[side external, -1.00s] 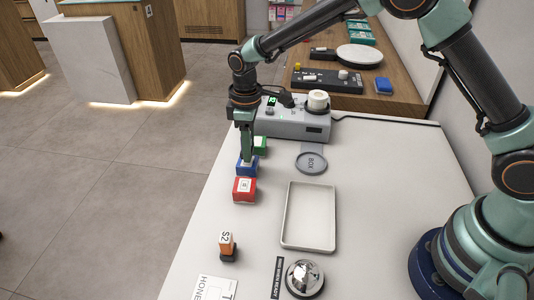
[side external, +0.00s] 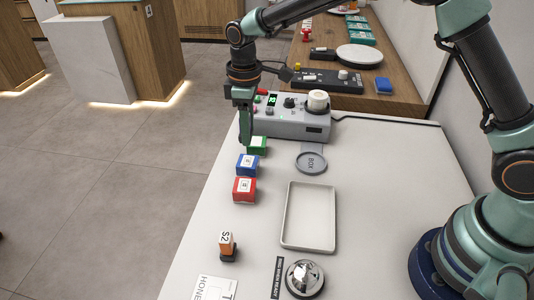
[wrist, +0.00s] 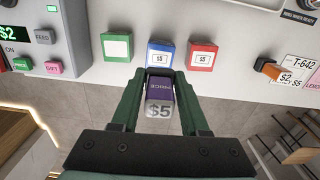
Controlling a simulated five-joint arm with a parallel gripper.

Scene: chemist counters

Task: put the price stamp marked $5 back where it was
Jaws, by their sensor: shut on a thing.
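My gripper (side external: 246,138) is shut on the purple $5 stamp (wrist: 160,91). The wrist view shows the stamp between my fingertips (wrist: 160,76), its "$5" face towards the camera. In the side view my fingers hide it. They are raised beside the green block, near the counter's left edge. An orange $2 stamp (side external: 227,243) stands upright on a dark base at the front left; it also shows in the wrist view (wrist: 270,69).
Green (side external: 257,147), blue (side external: 247,167) and red (side external: 244,190) blocks stand in a row; blue and red bear $5 labels. A grey machine (side external: 300,127) is behind. A tray (side external: 310,216), bell (side external: 304,278) and card (side external: 212,289) lie nearer.

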